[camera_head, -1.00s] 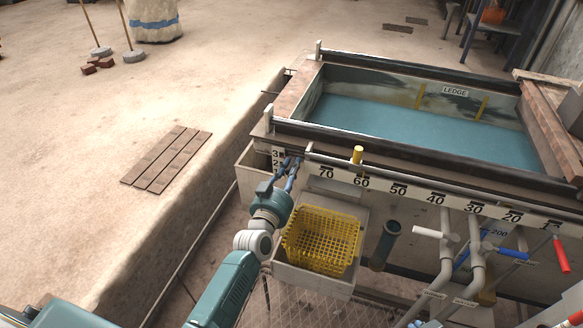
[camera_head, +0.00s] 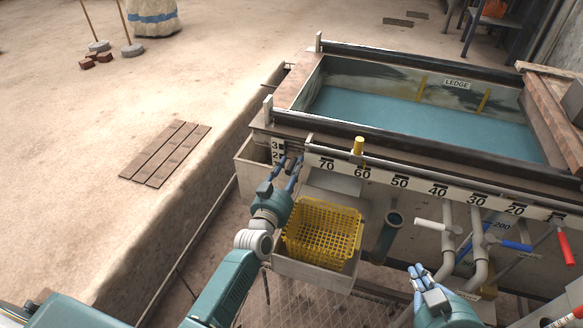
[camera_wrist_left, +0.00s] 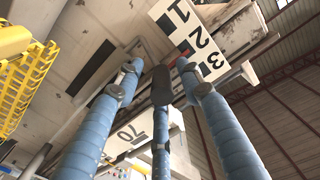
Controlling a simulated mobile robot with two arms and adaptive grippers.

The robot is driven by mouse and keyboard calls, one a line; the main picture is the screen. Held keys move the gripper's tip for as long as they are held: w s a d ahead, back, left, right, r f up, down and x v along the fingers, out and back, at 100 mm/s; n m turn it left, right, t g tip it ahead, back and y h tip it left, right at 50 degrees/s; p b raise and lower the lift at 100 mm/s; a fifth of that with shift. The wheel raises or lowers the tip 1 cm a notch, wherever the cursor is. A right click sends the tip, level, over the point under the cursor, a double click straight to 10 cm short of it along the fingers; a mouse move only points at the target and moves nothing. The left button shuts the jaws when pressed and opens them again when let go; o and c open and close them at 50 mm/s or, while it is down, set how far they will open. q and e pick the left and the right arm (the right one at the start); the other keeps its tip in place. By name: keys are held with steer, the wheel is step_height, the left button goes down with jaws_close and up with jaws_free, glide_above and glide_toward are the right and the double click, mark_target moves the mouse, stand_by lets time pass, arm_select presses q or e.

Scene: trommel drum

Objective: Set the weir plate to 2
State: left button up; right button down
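The numbered scale card (camera_head: 277,151) is at the tank's near left corner, with 3 above 2 readable and the lower part hidden. In the left wrist view the card (camera_wrist_left: 198,40) shows 1, 2 and 3, with a small red mark (camera_wrist_left: 182,62) by its edge, near the 2. My left gripper (camera_head: 291,162) is right beside the card. The weir plate itself is not clearly distinguishable. My right gripper (camera_head: 416,270) is open and empty in front of the tank pipes.
A yellow basket (camera_head: 322,233) sits below and right of my left gripper. The tank (camera_head: 410,118) holds blue-green water. Pipes with white (camera_head: 430,224), blue and red (camera_head: 566,247) handles are at the right.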

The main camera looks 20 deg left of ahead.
arm_select(q)
steer(key=s, duration=1.2)
steer(key=shift+a, duration=0.25)
